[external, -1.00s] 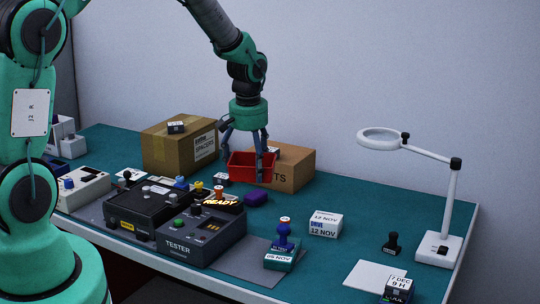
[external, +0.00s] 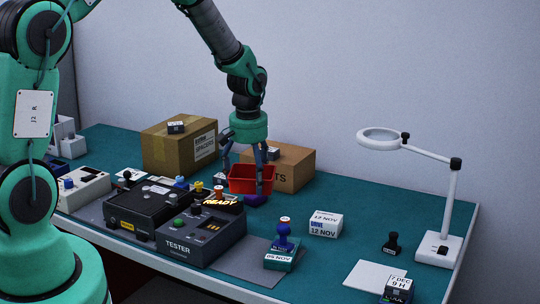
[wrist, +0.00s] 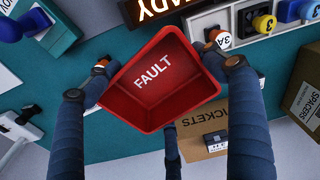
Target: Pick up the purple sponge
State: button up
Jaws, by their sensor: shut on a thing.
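The purple sponge (external: 254,201) lies on the teal bench in the external view, just right of the black READY sign. A finger and the bin partly cover it. It does not show in the wrist view. My gripper (external: 242,180) is shut on the red FAULT bin (external: 240,186), not on the sponge. In the wrist view the red bin (wrist: 150,112) sits between my fingers (wrist: 166,68), open side toward the camera. The bin hangs close above the sponge; whether they touch I cannot tell.
A TICKETS box (external: 295,170) and a SPACERS box (external: 160,152) stand behind. The READY sign (external: 223,203) and the tester (external: 200,238) are at the front left. A white DRIVE box (external: 325,225) stands to the right. The bench between it and the bin is clear.

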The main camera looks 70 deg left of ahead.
jog(key=shift+f+b, duration=0.3)
jog(key=shift+f, duration=0.25)
jog(key=o, duration=1.7)
jog(key=shift+r, duration=0.15)
jog(key=shift+r+p, duration=0.4)
jog(key=shift+r, duration=0.45)
jog(key=r, duration=0.7)
jog(key=d+r, duration=0.1)
jog(key=r, duration=0.3)
jog(key=shift+s+r, duration=0.1)
jog(key=shift+s, duration=0.15)
jog(key=shift+d, duration=0.1)
